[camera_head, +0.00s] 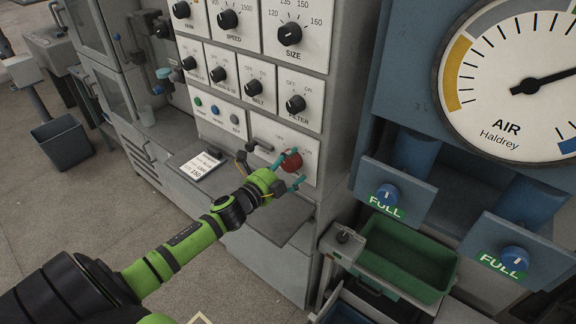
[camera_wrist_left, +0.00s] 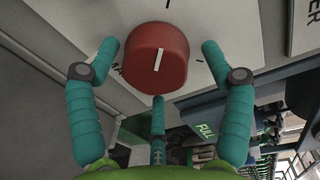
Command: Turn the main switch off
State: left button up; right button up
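The main switch is a round red knob (camera_head: 292,162) low on the grey control panel, with OFF and ON printed near it. It shows large in the left wrist view (camera_wrist_left: 155,58), with a white pointer line on its face. My left gripper (camera_head: 293,168) is at the knob. In the left wrist view its teal fingers (camera_wrist_left: 160,62) are spread, one on each side of the knob and one below it. Gaps show between the side fingers and the knob; whether the lower finger touches it I cannot tell. My right gripper is in neither view.
Black dials such as the FILTER dial (camera_head: 296,104) sit just above on the panel. A grey ledge (camera_head: 285,222) with a card (camera_head: 199,167) juts out below. A green bin (camera_head: 405,262) and blue FULL knobs (camera_head: 386,195) stand to the right.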

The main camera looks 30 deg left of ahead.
pick_arm(q)
jog(key=shift+a, duration=0.15)
jog(key=shift+s, duration=0.4)
jog(key=s, duration=1.1)
jog(key=shift+a+r, duration=0.35)
jog(key=shift+r, duration=0.05)
